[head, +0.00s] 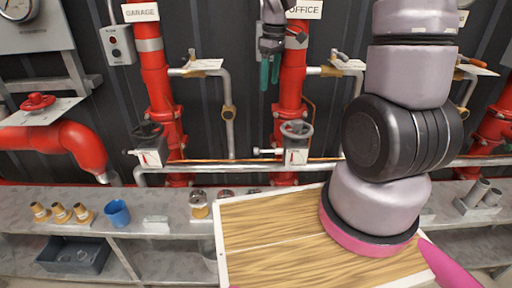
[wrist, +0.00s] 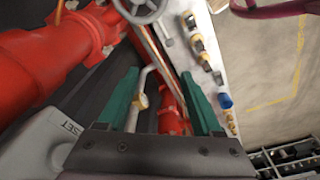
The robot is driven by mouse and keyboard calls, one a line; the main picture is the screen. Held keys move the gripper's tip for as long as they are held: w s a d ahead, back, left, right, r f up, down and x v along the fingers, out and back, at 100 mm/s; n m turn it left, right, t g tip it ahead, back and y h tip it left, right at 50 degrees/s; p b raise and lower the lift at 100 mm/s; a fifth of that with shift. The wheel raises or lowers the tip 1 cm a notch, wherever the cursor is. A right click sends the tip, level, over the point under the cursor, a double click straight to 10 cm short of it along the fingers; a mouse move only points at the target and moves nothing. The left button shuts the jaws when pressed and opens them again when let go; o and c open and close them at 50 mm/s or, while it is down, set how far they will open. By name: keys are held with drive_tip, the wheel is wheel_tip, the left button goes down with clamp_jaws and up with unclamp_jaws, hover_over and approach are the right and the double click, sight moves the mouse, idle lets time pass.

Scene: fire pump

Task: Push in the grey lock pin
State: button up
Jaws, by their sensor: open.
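In the head view a pale pin (head: 266,151) sticks out to the left of the white plate (head: 297,157) on the valve under the OFFICE sign. A similar short pin (head: 129,152) shows beside the plate under GARAGE. I cannot tell by colour which is the grey lock pin. My gripper (head: 270,82) has green fingers pointing down in front of the OFFICE riser, above its handwheel (head: 297,129). It is open and empty, apart from the pin. In the wrist view my gripper (wrist: 160,78) shows its two fingers apart; a handwheel (wrist: 140,8) is at the top edge.
Red risers (head: 160,85) and grey side pipes (head: 228,110) stand close around the valves. A metal shelf (head: 170,230) below holds a blue cup (head: 117,213) and brass fittings (head: 60,213). A grey box (wrist: 45,140) with lettering is near my gripper in the wrist view.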

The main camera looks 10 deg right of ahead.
sight(260, 151)
drive_tip(key=a+f+n+g, duration=0.1)
drive_tip(key=f+n, duration=0.1)
drive_tip(key=f, duration=0.6)
drive_tip(key=a+f+n+g, duration=0.1)
drive_tip(key=f+n, duration=0.1)
drive_tip(key=f, duration=0.7)
drive_tip(key=a+f+n+g, duration=0.1)
drive_tip(key=a+f+n, duration=0.1)
drive_tip(key=f, duration=0.6)
drive_tip(key=shift+w+a+f+n, duration=0.1)
drive_tip(key=shift+w+f+n, duration=0.1)
drive_tip(key=shift+w+n, duration=0.2)
clamp_jaws()
